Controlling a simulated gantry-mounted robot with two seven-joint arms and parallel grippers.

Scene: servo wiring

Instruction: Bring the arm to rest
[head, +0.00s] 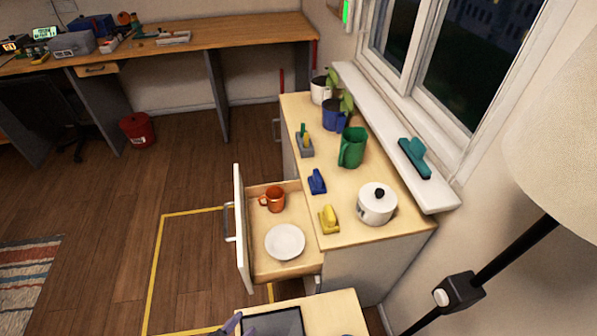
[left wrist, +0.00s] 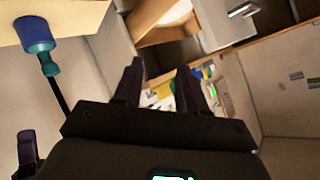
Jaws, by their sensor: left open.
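My left gripper (left wrist: 158,72) shows in the left wrist view with its two dark fingers apart and nothing between their tips. Beyond the fingers are small, colourful items, too small to name. In the head view only a small greyish-purple part of what looks like my left gripper (head: 232,325) shows at the bottom edge, beside a dark flat panel on a light wooden top. The rest of that arm is out of the picture. My right gripper is in neither view.
An open drawer (head: 243,255) holds an orange mug (head: 272,199) and a white plate (head: 285,242). The cabinet top (head: 345,205) carries a white pot (head: 376,204), a green pitcher (head: 352,148) and small items. A lamp stands at right.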

